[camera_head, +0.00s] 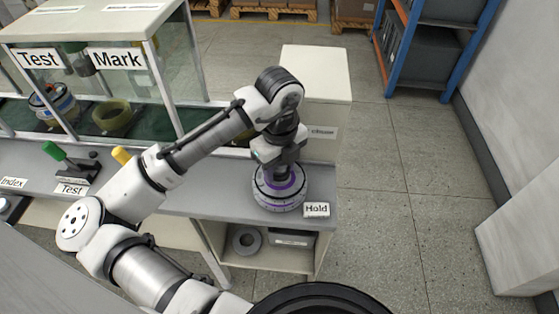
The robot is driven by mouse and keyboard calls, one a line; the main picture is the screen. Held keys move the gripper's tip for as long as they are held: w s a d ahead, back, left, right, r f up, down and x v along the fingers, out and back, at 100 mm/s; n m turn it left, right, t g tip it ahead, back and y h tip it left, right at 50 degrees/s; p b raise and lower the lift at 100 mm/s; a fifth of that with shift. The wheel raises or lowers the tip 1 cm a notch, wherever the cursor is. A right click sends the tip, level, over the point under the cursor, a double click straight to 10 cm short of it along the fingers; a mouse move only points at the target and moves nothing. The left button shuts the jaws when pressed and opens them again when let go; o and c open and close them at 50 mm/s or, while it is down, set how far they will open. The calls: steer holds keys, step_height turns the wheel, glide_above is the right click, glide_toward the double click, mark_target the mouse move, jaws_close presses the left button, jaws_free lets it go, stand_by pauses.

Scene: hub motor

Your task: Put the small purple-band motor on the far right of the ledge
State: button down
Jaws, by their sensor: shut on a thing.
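The small purple-band motor (279,196) is a round grey-white hub with a purple ring. It sits at the right end of the grey ledge (195,188), just left of the "Hold" label (317,209). My gripper (278,172) is above the motor's centre and shut on it, with the arm reaching down from above. The fingertips are partly hidden, and I cannot tell whether the motor's underside touches the ledge.
A glass-sided case with "Test" and "Mark" signs (117,58) stands behind the ledge at left. A green-handled lever (62,158) is on the ledge. A white cabinet (315,95) stands behind the right end. Open floor (400,190) lies to the right.

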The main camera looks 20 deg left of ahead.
steer(key=c, duration=0.8)
jaws_free()
steer(key=shift+o, duration=0.2)
step_height(320, 180, up, 12)
steer(key=shift+r+b, duration=0.1)
steer(key=shift+b, duration=0.4)
